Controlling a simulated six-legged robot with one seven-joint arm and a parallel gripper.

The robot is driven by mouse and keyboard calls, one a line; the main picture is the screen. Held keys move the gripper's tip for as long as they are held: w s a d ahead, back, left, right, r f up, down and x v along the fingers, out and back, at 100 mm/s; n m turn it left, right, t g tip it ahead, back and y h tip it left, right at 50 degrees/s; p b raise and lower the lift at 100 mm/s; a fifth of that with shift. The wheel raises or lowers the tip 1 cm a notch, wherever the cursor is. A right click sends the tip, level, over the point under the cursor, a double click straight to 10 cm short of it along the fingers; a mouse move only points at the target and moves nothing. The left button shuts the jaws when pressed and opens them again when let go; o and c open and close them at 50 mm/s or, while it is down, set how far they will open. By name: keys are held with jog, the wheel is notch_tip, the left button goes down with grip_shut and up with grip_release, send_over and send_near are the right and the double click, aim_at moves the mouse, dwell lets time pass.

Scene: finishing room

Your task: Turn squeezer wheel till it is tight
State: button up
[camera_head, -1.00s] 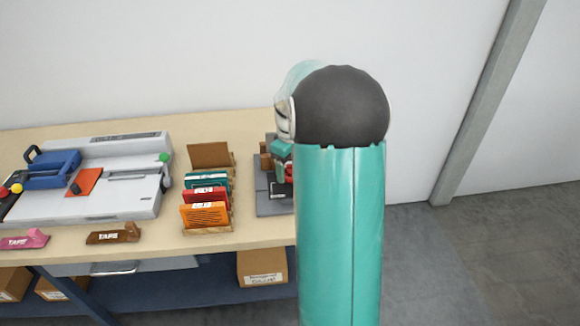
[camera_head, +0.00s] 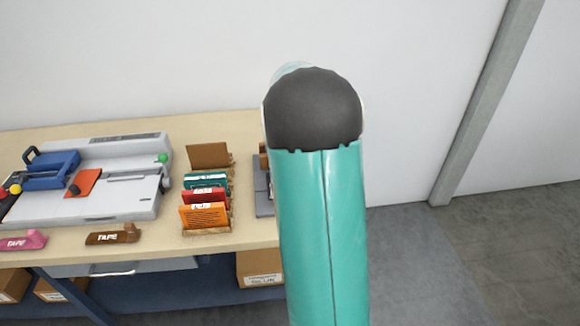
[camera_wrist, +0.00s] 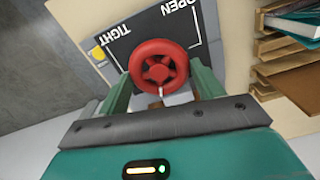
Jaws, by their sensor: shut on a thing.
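The red squeezer wheel (camera_wrist: 157,71) has a round rim and spokes and shows in the wrist view. My gripper (camera_wrist: 160,77) is shut on it, with one green finger on each side of its rim. Behind the wheel is a dark plate (camera_wrist: 140,48) with the white words TIGHT at left and OPEN at top right. In the head view my arm hides the wheel and my gripper. Only the left edge of the squeezer's grey base (camera_head: 263,192) shows there.
A card rack (camera_head: 205,229) with teal, red and orange packs stands left of the squeezer. Further left are a grey machine (camera_head: 125,202), a brown tape piece (camera_head: 113,235) and a pink one (camera_head: 22,241). A cardboard box (camera_head: 262,268) sits below the table (camera_head: 165,246).

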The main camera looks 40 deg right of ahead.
jog(key=m, duration=0.7)
jog(key=shift+s+d+r, duration=0.1)
jog(key=m, duration=0.7)
jog(key=shift+s, duration=0.1)
dwell(0.4)
jog(key=o, duration=1)
notch_tip(320, 180, up, 14)
jog(key=shift+f, duration=0.1)
